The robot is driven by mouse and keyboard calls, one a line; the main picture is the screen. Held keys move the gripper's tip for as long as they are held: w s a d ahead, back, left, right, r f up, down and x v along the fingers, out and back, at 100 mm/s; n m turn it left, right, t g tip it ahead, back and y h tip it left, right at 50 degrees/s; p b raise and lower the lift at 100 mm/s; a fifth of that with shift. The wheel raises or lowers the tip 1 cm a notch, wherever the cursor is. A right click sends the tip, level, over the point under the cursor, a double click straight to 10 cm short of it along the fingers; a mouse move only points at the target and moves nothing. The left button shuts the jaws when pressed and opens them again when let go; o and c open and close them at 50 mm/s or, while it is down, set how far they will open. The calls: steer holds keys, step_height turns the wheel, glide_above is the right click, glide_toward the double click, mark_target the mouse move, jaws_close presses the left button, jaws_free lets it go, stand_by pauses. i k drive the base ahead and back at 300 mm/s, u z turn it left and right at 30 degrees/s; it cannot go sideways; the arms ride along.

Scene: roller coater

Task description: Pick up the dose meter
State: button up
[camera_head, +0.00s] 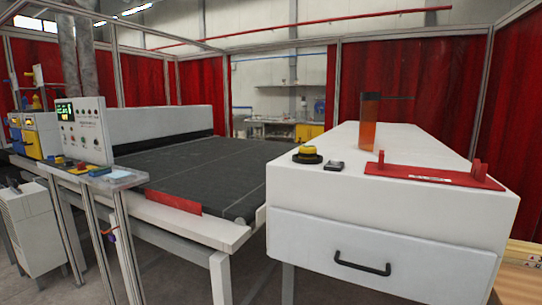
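On the white cabinet's top (330,190), near its front left, sits a round black device with a yellow top (308,153). Just right of it lies a small dark rectangular device with a lighter face (335,167). One of these two may be the dose meter; I cannot tell which from this view. Both lie apart from each other with nothing on them. My gripper is not in view.
A red bar with two upright posts (432,174) lies right of the devices. Behind them stands a translucent orange piece with a dark top (369,122). The cabinet front has a drawer with a black handle (361,264). Left are a dark conveyor (200,165) and a control panel (84,130).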

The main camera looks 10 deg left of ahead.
mark_target(306, 151)
steer(key=u, duration=0.5)
steer(key=i, duration=0.55)
steer(key=u, duration=0.25)
